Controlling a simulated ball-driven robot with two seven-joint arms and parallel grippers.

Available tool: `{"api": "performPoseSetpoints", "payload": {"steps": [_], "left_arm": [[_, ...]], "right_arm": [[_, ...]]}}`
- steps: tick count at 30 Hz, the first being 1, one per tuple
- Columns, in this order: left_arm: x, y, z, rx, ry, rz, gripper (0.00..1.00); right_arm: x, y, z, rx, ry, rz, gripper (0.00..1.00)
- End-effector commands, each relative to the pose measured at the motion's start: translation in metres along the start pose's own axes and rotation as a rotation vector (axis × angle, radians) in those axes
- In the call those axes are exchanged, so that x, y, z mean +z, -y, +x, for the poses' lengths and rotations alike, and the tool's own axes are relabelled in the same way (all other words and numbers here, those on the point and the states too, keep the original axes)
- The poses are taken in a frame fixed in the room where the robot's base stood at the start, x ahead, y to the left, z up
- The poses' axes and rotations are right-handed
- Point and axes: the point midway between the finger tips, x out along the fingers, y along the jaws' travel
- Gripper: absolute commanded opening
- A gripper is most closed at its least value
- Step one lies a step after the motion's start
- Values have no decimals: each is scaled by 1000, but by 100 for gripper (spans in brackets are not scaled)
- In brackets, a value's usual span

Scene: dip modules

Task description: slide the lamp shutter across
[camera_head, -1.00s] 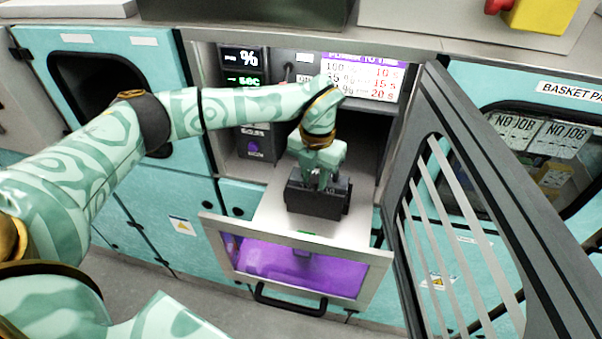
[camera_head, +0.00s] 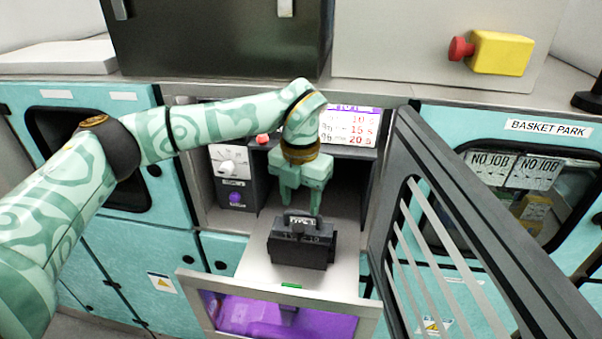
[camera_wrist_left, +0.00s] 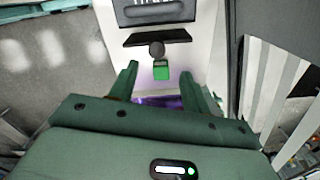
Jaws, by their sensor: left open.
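A black box (camera_head: 302,252) with a small labelled top piece sits on a steel ledge (camera_head: 262,268). I cannot tell for sure which part is the lamp shutter. In the left wrist view a dark flat plate (camera_wrist_left: 157,37) with a round grey knob (camera_wrist_left: 157,49) lies beyond a small green block (camera_wrist_left: 160,71). My left gripper (camera_head: 300,205) is open and empty, pointing down just above and behind the black box. It also shows in the left wrist view (camera_wrist_left: 162,75), its fingers apart on either side of the green block. My right gripper is out of view.
An open slatted door (camera_head: 440,230) stands right of the bay. A control box with a dial (camera_head: 232,165) is at the bay's left, and a sign (camera_head: 350,128) hangs at the back. A purple-lit window (camera_head: 285,318) is below the ledge.

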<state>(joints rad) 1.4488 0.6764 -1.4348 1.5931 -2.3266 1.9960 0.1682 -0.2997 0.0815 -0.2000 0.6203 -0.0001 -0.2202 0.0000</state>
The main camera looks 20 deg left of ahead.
Motion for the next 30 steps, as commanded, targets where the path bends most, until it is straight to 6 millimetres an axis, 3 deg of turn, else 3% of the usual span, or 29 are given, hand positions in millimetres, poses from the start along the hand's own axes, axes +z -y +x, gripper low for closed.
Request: {"api": "performPoseSetpoints", "payload": {"steps": [6,12,30], "left_arm": [[1,1,-54,1,4,0,48],[1,1,-81,1,1,1,48],[0,1,-86,0,-1,1,48]], "right_arm": [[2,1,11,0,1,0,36],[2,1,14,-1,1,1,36],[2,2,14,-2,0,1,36]]}}
